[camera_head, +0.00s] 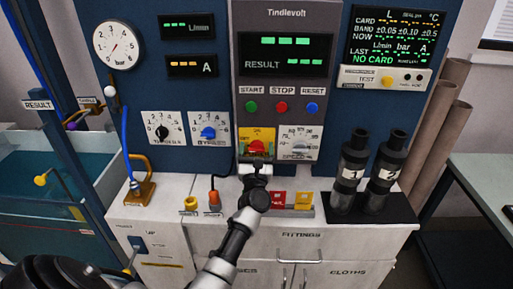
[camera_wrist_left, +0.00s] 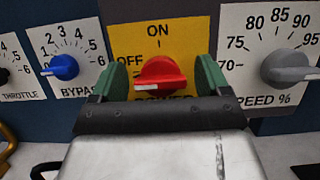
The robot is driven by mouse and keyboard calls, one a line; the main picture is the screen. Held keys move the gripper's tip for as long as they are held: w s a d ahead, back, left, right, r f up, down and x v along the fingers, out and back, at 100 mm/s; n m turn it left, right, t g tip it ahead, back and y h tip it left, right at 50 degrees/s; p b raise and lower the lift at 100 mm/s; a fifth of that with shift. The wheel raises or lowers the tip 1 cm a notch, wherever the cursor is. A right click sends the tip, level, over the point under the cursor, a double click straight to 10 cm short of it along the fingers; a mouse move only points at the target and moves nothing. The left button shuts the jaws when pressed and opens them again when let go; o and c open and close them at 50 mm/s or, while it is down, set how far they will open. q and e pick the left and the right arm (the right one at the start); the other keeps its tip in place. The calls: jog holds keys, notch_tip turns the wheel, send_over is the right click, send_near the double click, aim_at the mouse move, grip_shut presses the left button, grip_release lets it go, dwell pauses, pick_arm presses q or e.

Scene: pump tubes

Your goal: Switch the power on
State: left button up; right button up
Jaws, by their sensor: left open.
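The red power knob (camera_wrist_left: 161,76) sits on a yellow plate (camera_wrist_left: 190,38) marked ON at the top and OFF at the left. Its white pointer mark is at the left, toward OFF. In the head view the knob (camera_head: 256,148) is partly hidden by my gripper. My left gripper (camera_wrist_left: 160,80) is open, with one green finger on each side of the knob; I cannot tell whether they touch it. It also shows in the head view (camera_head: 256,168), just below the plate. My right gripper is not in view.
The blue bypass knob (camera_wrist_left: 63,67) is close on the left and the grey speed knob (camera_wrist_left: 287,67) close on the right. START (camera_head: 251,106), STOP (camera_head: 281,107) and RESET (camera_head: 312,107) buttons sit above. Two dark cylinders (camera_head: 352,170) stand on the counter at right.

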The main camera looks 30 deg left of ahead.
pick_arm(q)
jog(key=shift+c, duration=0.4)
jog(key=c, duration=0.9)
jog(key=shift+o, duration=0.2)
